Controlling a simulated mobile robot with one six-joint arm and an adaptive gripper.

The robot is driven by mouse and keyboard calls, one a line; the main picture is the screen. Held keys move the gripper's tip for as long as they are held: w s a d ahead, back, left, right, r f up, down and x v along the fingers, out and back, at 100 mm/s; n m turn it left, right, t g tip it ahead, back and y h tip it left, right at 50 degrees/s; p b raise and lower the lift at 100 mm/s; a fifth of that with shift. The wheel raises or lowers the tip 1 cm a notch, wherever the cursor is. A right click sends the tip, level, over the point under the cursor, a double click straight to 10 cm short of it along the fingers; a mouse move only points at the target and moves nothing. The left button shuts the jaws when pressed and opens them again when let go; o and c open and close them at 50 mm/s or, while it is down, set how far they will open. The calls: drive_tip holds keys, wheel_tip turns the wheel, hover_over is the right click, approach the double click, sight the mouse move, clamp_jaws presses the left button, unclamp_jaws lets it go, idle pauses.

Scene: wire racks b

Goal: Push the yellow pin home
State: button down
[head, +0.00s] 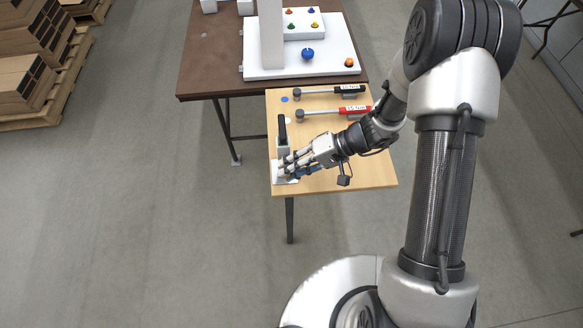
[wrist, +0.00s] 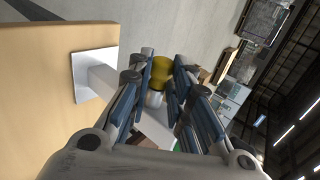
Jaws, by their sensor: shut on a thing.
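The yellow pin (wrist: 160,70) shows in the wrist view as a yellow knob between my fingers, with a pale metal part just below it. My gripper (wrist: 161,84) is shut on it from both sides. In the head view my gripper (head: 287,164) is at the left side of the small wooden table, at a white fixture (head: 276,179); my fingers hide the pin there. A white plate and post (wrist: 93,72) stand left of my fingers in the wrist view. How deep the pin sits cannot be told.
A grey block with a black upright handle (head: 282,128) stands just behind my fingers. A brown table (head: 210,60) carries a white board with coloured knobs.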

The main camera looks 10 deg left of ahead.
drive_tip(key=shift+w, duration=0.1)
drive_tip(key=c, duration=1.4)
unclamp_jaws()
drive_tip(key=v, duration=1.2)
drive_tip(key=shift+r, duration=0.1)
drive_tip(key=s+d+r+m+t+h, duration=0.1)
drive_tip(key=s+d+r+t+h, duration=0.2)
drive_tip(key=s+d+r+h, duration=0.2)
drive_tip(key=s+d+r+m+t+h, duration=0.1)
drive_tip(key=s+d+r+t+h, duration=0.3)
drive_tip(key=s+r, duration=0.8)
wheel_tip(320, 180, up, 4)
drive_tip(key=shift+d+f+m+h, duration=0.1)
drive_tip(key=shift+d+m+h, duration=0.2)
drive_tip(key=shift+d+h, duration=0.5)
